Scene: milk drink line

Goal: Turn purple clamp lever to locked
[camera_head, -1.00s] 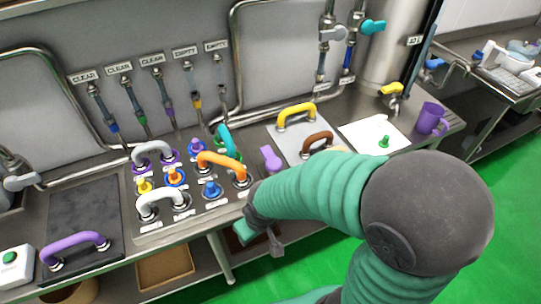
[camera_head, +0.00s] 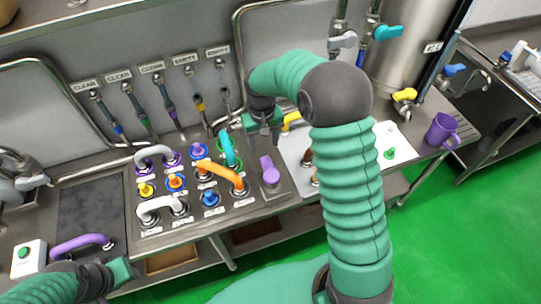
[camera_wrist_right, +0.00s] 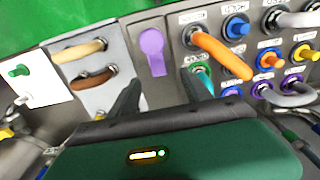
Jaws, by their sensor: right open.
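The purple clamp lever (camera_head: 269,170) stands at the right end of the grey port panel (camera_head: 262,196). In the right wrist view the lever (camera_wrist_right: 153,50) shows as a flat paddle with a round end, clear of the fingers. My right gripper (camera_head: 264,132) is open and empty, behind the lever toward the wall, with its fingers pointing down. In the right wrist view its two fingers (camera_wrist_right: 165,90) are spread apart, with the lever beyond them. My left gripper (camera_head: 115,275) is at the lower left, near a purple U-shaped pipe (camera_head: 82,242); its jaws are not clear.
The panel holds orange, teal and white U-shaped pipes and several coloured caps. An orange pipe (camera_head: 218,174) is just left of the lever. A grey plate with yellow (camera_head: 291,121) and brown pipes lies to the right. A purple mug (camera_head: 441,131) stands farther right.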

